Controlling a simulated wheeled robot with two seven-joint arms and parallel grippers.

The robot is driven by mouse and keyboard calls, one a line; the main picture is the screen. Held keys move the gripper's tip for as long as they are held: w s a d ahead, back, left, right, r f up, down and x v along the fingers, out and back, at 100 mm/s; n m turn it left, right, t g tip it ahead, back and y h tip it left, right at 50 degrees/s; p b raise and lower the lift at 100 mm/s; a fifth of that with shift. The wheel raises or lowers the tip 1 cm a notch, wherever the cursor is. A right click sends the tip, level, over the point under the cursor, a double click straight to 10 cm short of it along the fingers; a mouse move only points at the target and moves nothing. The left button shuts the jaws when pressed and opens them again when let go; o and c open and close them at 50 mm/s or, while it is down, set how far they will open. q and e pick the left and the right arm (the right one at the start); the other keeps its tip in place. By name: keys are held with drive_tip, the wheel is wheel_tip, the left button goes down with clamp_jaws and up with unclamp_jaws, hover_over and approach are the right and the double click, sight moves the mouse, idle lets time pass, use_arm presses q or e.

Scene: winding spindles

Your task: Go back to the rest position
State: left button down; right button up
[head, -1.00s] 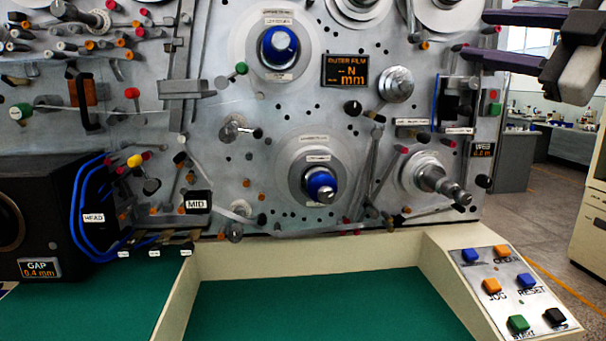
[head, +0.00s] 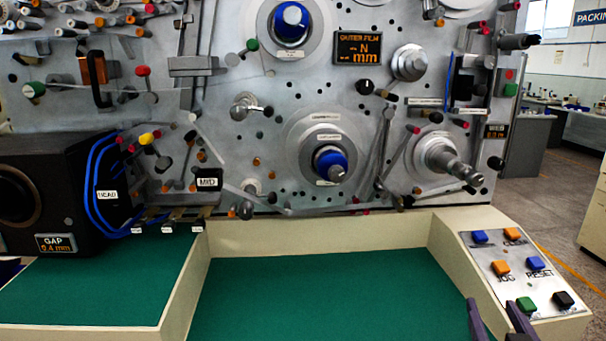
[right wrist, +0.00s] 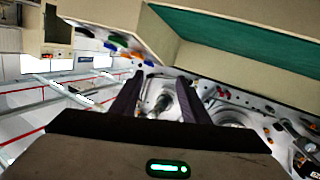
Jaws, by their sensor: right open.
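My right gripper (head: 495,318) shows at the bottom right of the head view, its two dark fingertips apart with nothing between them. It is low, in front of the green-floored tray and left of the button panel. In the right wrist view its fingers (right wrist: 158,95) are spread and empty, with the machine face beyond them. My left gripper is in neither view. The winding machine (head: 300,110) fills the head view, with an upper blue-capped spindle (head: 290,22) and a lower blue-capped spindle (head: 330,165).
The button panel (head: 520,270) slopes at the right of the green tray floor (head: 320,295), which is bare. A black GAP box (head: 55,190) stands at the left. Open floor (head: 555,200) lies right of the machine.

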drive_tip(key=s+a+f+n+g+y, duration=0.1)
drive_tip(key=s+a+f+g+y, duration=0.2)
drive_tip(key=s+f, duration=0.45)
drive_tip(key=s+a+f+n+g, duration=0.25)
drive_tip(key=s+f+g, duration=0.25)
drive_tip(key=s+f, duration=0.3)
drive_tip(key=s+a+f+n+g+y, duration=0.15)
drive_tip(key=s+a+f+g, duration=0.25)
drive_tip(key=s+f, duration=0.4)
drive_tip(key=w+a+f+t+y+b, duration=0.1)
drive_tip(key=a+f+t+b, duration=0.1)
drive_tip(key=f, duration=0.7)
drive_tip(key=w+a+f+t+y+b, duration=0.1)
drive_tip(key=a+f+t+y+b, duration=0.1)
drive_tip(key=f+b, duration=0.5)
wheel_tip(320, 180, down, 3)
drive_tip(key=shift+w+a+r+m+t, duration=0.1)
drive_tip(key=shift+w+a+m+t, duration=0.3)
drive_tip(key=shift+a, duration=0.85)
drive_tip(key=shift+s, duration=0.1)
